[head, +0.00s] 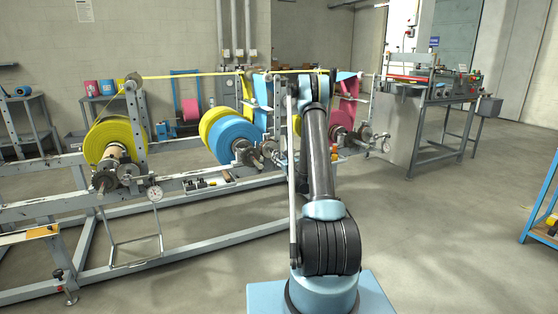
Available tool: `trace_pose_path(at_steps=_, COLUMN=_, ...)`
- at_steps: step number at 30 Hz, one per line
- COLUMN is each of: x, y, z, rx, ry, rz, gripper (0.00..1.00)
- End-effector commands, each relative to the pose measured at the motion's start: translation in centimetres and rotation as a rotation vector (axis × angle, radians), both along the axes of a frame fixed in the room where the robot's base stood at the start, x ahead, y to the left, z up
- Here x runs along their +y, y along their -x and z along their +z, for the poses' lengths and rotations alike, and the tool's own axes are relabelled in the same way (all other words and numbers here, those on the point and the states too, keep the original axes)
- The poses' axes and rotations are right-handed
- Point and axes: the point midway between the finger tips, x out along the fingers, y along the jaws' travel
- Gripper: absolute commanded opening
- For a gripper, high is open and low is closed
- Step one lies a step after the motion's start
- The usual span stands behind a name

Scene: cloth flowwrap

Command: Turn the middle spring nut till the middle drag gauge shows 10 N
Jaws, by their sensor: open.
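The middle unwind station carries a blue and yellow roll (232,138). Its metal spindle hardware (243,152) sticks out on the right of the roll, just left of my arm. The middle spring nut must be among these small parts, but I cannot pick it out. I see no middle drag gauge; my arm covers the area right of this hardware. A round white dial gauge (155,193) hangs at the left station, and another dial (386,147) is at the right station; neither reading is legible. My gripper does not show; my arm hides that area.
A yellow roll (108,142) is on the left and a pink roll (341,121) on the right of the grey frame (215,193). A parts tray (208,182) lies on the rail. A machine bench (435,95) stands back right.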

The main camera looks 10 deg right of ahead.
Motion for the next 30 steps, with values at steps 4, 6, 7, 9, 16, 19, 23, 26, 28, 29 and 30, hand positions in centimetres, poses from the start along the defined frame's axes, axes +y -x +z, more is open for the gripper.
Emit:
trace_pose_path(at_steps=4, x=-0.8, y=2.3, z=0.0, rx=0.001, ry=0.000, rz=-0.002, gripper=0.42)
trace_pose_path(at_steps=6, x=-1.1, y=3.3, z=-0.1, rx=0.001, ry=0.000, rz=-0.002, gripper=0.42)
trace_pose_path(at_steps=7, x=-1.3, y=3.6, z=-0.1, rx=0.001, ry=0.000, rz=-0.002, gripper=0.42)
trace_pose_path(at_steps=9, x=-1.5, y=4.4, z=-0.1, rx=0.001, ry=0.000, rz=-0.001, gripper=0.42)
trace_pose_path(at_steps=16, x=-1.8, y=5.5, z=-0.1, rx=0.001, ry=0.000, rz=-0.001, gripper=0.42)
trace_pose_path(at_steps=19, x=-1.8, y=5.5, z=-0.1, rx=0.001, ry=0.000, rz=0.000, gripper=0.42)
trace_pose_path(at_steps=23, x=-1.8, y=5.5, z=-0.1, rx=0.001, ry=0.000, rz=0.000, gripper=0.42)
trace_pose_path(at_steps=26, x=-1.7, y=5.6, z=0.1, rx=0.001, ry=0.010, rz=0.002, gripper=0.42)
trace_pose_path(at_steps=28, x=-1.3, y=5.8, z=0.7, rx=0.000, ry=0.035, rz=0.012, gripper=0.42)
trace_pose_path(at_steps=29, x=-1.1, y=5.9, z=1.1, rx=-0.001, ry=0.051, rz=0.019, gripper=0.42)
trace_pose_path(at_steps=30, x=-0.7, y=6.2, z=1.7, rx=-0.004, ry=0.078, rz=0.030, gripper=0.42)
